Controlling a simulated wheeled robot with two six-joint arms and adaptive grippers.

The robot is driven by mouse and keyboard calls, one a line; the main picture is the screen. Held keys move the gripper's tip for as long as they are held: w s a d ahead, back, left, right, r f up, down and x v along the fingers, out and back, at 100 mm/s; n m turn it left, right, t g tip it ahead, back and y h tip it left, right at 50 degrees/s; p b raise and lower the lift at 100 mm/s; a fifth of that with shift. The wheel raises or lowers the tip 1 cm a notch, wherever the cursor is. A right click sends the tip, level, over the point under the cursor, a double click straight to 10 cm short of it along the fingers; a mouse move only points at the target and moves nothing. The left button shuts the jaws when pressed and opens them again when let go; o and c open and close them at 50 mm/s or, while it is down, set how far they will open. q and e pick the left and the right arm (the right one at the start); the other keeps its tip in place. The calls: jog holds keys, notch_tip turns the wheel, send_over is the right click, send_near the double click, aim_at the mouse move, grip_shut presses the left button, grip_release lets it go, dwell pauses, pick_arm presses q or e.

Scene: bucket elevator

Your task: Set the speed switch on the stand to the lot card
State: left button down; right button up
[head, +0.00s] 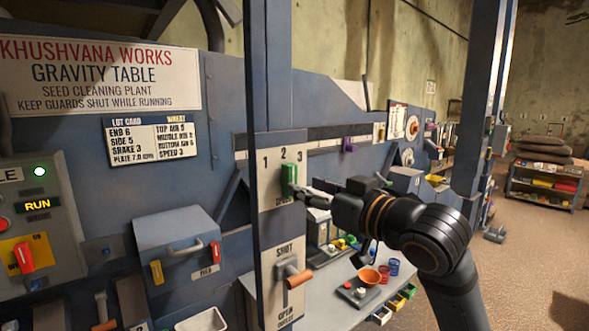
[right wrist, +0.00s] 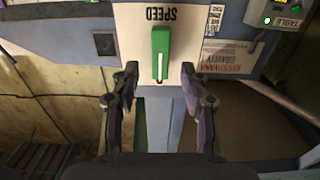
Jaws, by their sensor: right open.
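The speed switch (head: 289,180) is a green lever on a white panel (head: 265,190) marked 1, 2, 3 on the stand. The lever stands about upright below the 2; its exact setting is hard to tell. The lot card (head: 152,142) on the blue machine reads SPEED 3. My right gripper (head: 308,195) is open just in front of the lever. In the right wrist view, the fingertips (right wrist: 160,72) are on either side of the green lever's (right wrist: 160,52) end, with gaps on both sides. The word SPEED appears upside down there. My left gripper is not in view.
Below the speed panel is a SHOT panel with an orange-tipped handle (head: 297,277). A control box with a RUN display (head: 37,205) and a blue box with a handle (head: 183,245) are at left. A bench (head: 330,305) with bowls and small parts lies below my right arm.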

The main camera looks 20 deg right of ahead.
aim_at(293, 181)
jog(key=p+x, duration=0.1)
jog(key=x, duration=0.3)
jog(key=shift+a+r+p, duration=0.1)
jog(key=shift+p, duration=0.25)
jog(key=shift+w+a, duration=0.15)
jog(key=shift+w, duration=0.4)
grip_shut()
